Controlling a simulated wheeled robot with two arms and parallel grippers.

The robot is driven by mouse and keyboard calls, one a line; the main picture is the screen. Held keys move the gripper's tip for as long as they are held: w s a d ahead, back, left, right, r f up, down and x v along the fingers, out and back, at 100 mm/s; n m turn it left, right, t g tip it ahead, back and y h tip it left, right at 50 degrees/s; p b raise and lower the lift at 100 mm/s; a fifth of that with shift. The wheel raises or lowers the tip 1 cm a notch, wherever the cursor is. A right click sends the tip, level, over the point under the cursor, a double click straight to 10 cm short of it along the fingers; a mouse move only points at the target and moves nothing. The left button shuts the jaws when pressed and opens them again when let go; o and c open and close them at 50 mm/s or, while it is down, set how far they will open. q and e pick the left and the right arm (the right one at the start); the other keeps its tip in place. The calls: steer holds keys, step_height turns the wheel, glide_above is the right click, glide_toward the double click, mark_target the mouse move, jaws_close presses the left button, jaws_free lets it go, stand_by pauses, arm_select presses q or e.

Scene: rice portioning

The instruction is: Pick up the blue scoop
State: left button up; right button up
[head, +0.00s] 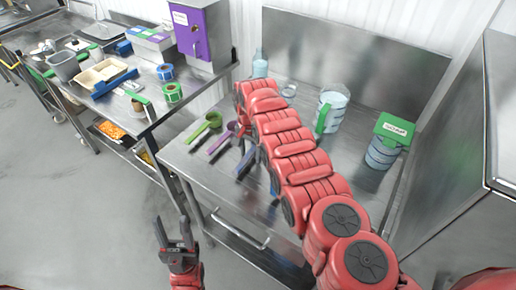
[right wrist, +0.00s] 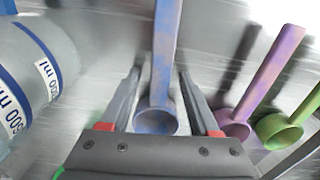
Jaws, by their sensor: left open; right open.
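The blue scoop (right wrist: 165,60) lies in the middle of the right wrist view, its bowl nearest the camera and its handle running away. My right gripper (right wrist: 160,90) is open, with one finger on each side of the scoop; contact cannot be told. In the head view my right arm reaches over the table, and the blue scoop is hard to tell apart from the dark gripper parts there. My left gripper (head: 174,232) is open and empty, in front of the table over the floor.
A purple scoop (right wrist: 262,85) and a green scoop (right wrist: 290,125) lie beside the blue one. A measuring vessel (right wrist: 35,75) stands close on the other side. A beaker (head: 331,108) and a green-lidded container (head: 383,150) stand on the steel table (head: 180,160). A side table holds trays and tape rolls.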

mark_target(250, 152)
steer(key=shift+r, duration=0.1)
jaws_close()
steer(key=shift+r, duration=0.1)
step_height(250, 152, up, 3)
steer(key=shift+f+p, duration=0.15)
steer(key=shift+p, duration=1.1)
steer(key=shift+r+b, duration=0.25)
steer(key=shift+b, duration=0.05)
step_height(250, 152, up, 5)
steer(key=shift+r+b, duration=0.2)
steer(key=shift+b, duration=0.9)
steer(key=shift+r, duration=0.7)
